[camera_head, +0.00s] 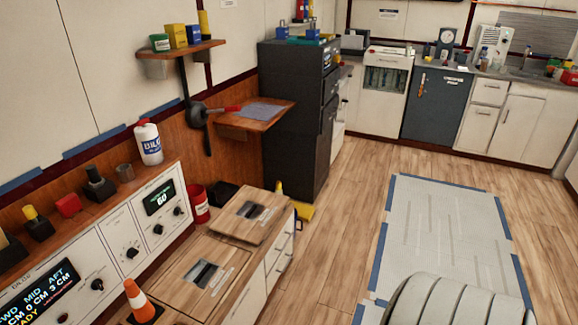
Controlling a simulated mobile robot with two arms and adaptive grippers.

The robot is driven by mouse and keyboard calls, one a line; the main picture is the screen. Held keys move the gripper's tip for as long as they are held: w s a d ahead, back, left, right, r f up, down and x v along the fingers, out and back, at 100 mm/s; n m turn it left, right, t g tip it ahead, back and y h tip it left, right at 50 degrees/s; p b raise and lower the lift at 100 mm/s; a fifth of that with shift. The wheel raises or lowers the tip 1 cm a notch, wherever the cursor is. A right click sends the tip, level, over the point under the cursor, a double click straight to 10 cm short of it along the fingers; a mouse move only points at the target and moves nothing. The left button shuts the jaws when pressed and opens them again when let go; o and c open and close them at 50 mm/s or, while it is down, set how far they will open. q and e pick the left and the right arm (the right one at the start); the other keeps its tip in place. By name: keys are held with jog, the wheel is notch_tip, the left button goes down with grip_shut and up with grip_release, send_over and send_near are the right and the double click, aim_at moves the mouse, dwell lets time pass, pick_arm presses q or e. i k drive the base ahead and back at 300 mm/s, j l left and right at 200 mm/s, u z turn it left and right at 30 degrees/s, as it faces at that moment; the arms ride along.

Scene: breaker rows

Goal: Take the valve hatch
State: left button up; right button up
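Two wooden hatch panels lie on the low cabinet at the lower middle. The nearer hatch panel (178,287) has a dark recess with a metal-looking handle and a small light label. The farther hatch panel (230,226) has a similar dark recess and label. It looks slightly raised or offset from the nearer one. The labels are too small to read, so I cannot tell which panel is the valve hatch. Neither of my grippers shows in this view.
An orange cone (138,301) stands at the near cabinet edge. A red can (198,203) and a white bottle (148,143) are near the control panel (128,235). A dark cabinet (295,120) stands behind.

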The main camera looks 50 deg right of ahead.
aim_at(251, 212)
jog(key=z, duration=1.3)
jog(key=u, duration=0.35)
jog(key=i+l+u, duration=0.3)
jog(key=l+u, duration=0.35)
jog(key=i+l+u, duration=0.3)
jog(key=l+u, duration=0.3)
jog(key=k+l, duration=0.05)
jog(key=l, duration=0.05)
